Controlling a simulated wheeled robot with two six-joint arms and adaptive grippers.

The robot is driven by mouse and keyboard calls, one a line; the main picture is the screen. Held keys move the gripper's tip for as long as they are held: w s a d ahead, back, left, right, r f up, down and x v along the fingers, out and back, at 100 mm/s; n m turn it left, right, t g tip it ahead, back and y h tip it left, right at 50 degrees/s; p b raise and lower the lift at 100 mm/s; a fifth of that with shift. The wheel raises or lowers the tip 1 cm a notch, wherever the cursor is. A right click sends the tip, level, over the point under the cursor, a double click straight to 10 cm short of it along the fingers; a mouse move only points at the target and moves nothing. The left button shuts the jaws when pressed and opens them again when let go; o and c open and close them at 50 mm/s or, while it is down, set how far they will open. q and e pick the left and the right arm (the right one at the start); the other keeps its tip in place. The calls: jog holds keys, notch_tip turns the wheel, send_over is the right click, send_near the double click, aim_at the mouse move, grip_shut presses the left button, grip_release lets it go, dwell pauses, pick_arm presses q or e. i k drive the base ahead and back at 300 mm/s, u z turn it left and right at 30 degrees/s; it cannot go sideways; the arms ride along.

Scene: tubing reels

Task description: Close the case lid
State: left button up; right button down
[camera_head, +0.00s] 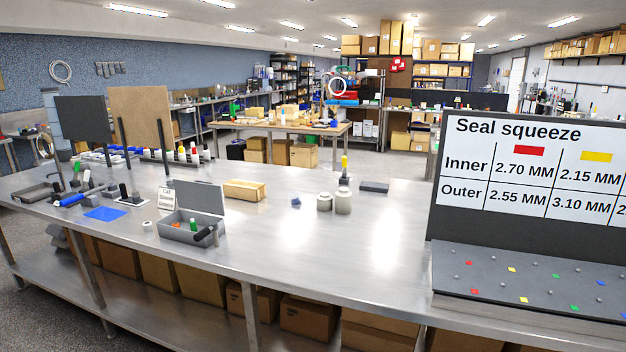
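The grey case (179,234) stands on the metal table, left of the middle. Its lid (203,196) is open and stands up at the back, leaning slightly backward. Inside the case are a small green item (193,223) and an orange item partly hidden by the front wall. A black cylindrical piece (204,235) lies across the front right corner of the case; whether it is a handle or a loose item I cannot tell. Neither of my grippers shows in the head view.
A small sign (167,197) stands behind the case's left side. A white roll (147,226) sits to the left, near a blue mat (105,214). Grey jars (343,201) stand farther right. The table right of the case is clear.

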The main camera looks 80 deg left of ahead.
aim_at(201, 197)
jog(key=u, duration=3.8)
jog(key=i, duration=0.55)
